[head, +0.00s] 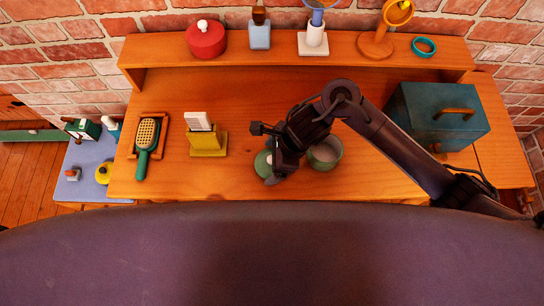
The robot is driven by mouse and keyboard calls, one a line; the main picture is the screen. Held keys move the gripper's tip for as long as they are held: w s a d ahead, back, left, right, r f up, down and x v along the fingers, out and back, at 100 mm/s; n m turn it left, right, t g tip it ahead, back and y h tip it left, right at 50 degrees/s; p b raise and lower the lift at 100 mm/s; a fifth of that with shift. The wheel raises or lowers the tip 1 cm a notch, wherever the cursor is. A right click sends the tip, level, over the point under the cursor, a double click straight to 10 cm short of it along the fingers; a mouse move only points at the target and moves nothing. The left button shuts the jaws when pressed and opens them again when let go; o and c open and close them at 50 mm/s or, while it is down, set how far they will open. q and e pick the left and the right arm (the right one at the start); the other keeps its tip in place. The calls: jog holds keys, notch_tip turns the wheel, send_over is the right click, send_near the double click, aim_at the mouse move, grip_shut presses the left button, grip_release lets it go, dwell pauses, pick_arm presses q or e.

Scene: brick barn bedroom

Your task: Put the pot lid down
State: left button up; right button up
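The green pot lid (262,164) is left of the pot, partly hidden behind my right gripper. The round green pot (326,154) stands uncovered on the wooden desk, with a pale inside showing. My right gripper (272,166) points down right over the lid, at its right side. Its fingers overlap the lid in this view, so I cannot tell whether they grip it or whether the lid touches the desk. My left gripper is not in view.
On the desk (212,180) are a green hairbrush (143,147), a yellow holder (208,143) with white cards and a teal box (440,113). The raised shelf (272,46) carries a red pot (206,40) and other items. Bare desk lies left of the lid.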

jog(key=shift+o, duration=1)
jog(key=shift+r, duration=0.1)
jog(key=shift+r+p, duration=0.25)
jog(key=shift+p, duration=0.05)
jog(key=p+v, duration=0.1)
jog(key=v, duration=1)
jog(key=shift+d+r, duration=0.25)
